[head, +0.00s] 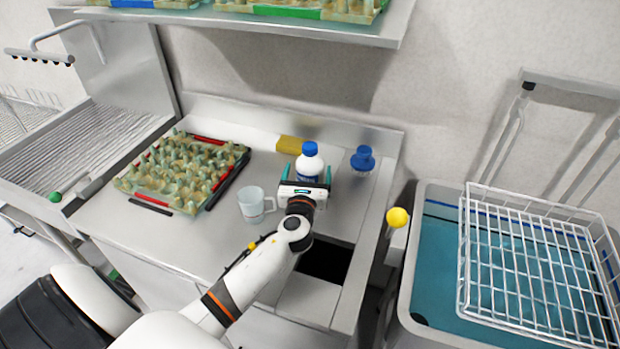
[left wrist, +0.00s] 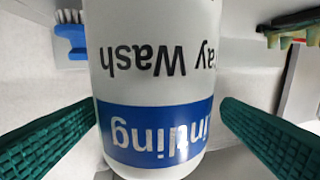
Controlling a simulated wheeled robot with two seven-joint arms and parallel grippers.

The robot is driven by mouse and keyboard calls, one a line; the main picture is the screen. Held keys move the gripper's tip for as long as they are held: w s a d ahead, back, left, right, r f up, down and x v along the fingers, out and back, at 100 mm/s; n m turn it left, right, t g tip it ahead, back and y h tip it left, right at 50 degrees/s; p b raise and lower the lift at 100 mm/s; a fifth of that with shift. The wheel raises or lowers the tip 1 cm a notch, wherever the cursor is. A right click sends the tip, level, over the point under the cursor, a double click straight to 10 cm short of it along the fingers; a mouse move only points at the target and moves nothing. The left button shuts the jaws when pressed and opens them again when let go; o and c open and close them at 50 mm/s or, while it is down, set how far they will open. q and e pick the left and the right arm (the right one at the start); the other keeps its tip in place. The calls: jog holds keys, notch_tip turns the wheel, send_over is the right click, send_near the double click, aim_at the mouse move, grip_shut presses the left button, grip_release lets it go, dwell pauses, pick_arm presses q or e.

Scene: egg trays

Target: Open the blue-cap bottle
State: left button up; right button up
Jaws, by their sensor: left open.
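The white bottle with a blue cap (head: 309,150) stands upright on the steel counter, near its back. Its white body with a blue label band (left wrist: 155,120) fills the middle of the left wrist view, where the printing appears upside down. The cap is on the bottle in the head view and is out of the left wrist view. My left gripper (head: 307,176) is open at the front of the bottle. Its green fingers stand on either side of the bottle body, with visible gaps in the left wrist view. My right gripper is not in view.
A clear mug (head: 252,207) stands left of my gripper. A blue brush (head: 362,160) is right of the bottle, and a yellow block (head: 291,145) lies behind. An egg tray (head: 170,185) is on the left. A dark opening (head: 325,262) lies in front; a wire basket (head: 530,265) stands right.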

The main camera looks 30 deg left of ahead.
pick_arm(q)
jog(key=shift+x, duration=1.85)
jog(key=shift+d+r, duration=0.15)
jog(key=shift+d, duration=0.05)
jog(key=c, duration=1.4)
